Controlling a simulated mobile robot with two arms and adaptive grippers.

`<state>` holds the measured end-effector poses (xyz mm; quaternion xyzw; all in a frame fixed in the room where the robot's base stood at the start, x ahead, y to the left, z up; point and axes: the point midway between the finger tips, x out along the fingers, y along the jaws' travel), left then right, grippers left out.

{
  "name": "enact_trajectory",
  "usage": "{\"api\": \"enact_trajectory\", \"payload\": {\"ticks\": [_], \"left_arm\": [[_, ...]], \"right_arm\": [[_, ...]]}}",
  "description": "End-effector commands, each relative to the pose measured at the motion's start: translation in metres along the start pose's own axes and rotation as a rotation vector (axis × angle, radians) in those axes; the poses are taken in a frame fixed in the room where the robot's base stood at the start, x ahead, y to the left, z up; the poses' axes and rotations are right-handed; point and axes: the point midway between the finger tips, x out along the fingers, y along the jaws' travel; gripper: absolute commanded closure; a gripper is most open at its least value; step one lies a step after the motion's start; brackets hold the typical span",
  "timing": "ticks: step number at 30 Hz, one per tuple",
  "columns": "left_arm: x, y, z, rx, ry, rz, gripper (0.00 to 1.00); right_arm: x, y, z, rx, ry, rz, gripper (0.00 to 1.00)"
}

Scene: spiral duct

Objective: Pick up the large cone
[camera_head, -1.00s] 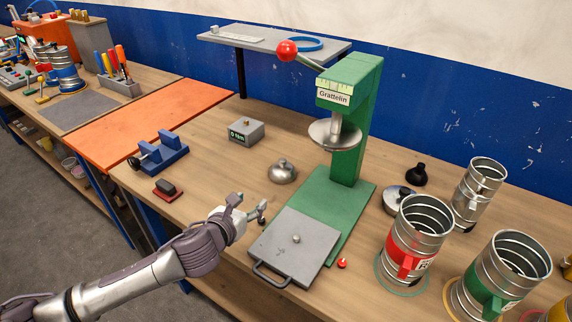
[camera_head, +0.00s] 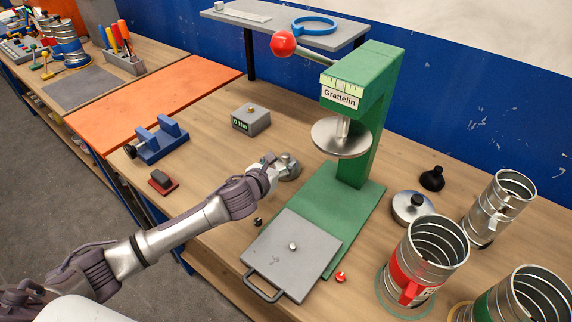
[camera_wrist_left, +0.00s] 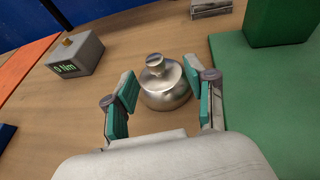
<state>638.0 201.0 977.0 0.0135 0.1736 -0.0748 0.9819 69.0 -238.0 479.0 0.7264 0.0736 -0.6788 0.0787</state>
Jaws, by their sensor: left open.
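A silver, dome-shaped metal piece with a round knob on top, which looks like the large cone (camera_head: 291,167), stands upright on the wooden bench left of the green press. In the left wrist view the cone (camera_wrist_left: 164,90) shows ahead of and partly between the teal finger pads, nearer the right finger. My left gripper (camera_head: 277,164) is at the cone and hides part of it in the head view. In the left wrist view the left gripper (camera_wrist_left: 160,92) is open. I cannot tell whether a finger touches the cone. My right gripper is not in view.
The green press (camera_head: 362,110) stands right of the cone, with a grey plate (camera_head: 290,255) on its base. A grey 0 Nm box (camera_head: 251,119) is behind left, a blue fixture (camera_head: 161,140) farther left. Metal duct cylinders (camera_head: 430,255) crowd the right. Bench around the cone is mostly clear.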

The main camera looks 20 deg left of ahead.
Motion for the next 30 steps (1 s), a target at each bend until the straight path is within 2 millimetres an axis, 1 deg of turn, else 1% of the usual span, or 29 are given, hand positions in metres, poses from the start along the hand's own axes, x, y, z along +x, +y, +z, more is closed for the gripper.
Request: {"api": "enact_trajectory", "payload": {"ticks": [5, 9, 12, 15, 18, 24, 26, 30], "left_arm": [[0.011, 0.001, 0.001, -0.001, 0.001, 0.001, 0.44], [0.030, 0.005, 0.000, -0.004, 0.002, 0.001, 0.44], [0.044, 0.006, 0.000, -0.003, 0.000, 0.000, 0.44], [0.053, 0.006, -0.001, -0.002, 0.001, 0.000, 0.44], [0.057, 0.006, -0.002, 0.000, 0.001, 0.000, 0.44], [0.057, 0.006, -0.002, 0.000, 0.000, 0.000, 0.44], [0.057, 0.006, -0.002, 0.000, 0.001, 0.000, 0.54], [0.057, 0.006, -0.002, 0.000, 0.001, 0.000, 0.78]], "right_arm": [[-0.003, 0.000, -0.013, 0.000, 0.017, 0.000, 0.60], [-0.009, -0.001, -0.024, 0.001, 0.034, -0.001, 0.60], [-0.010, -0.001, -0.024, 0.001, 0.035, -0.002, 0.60], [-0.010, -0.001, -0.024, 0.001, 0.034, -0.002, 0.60], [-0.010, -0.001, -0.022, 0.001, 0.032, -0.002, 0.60], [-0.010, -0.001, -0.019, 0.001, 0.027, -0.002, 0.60], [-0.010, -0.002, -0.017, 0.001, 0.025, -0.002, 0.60], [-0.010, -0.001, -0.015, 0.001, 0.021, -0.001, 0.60]]}}
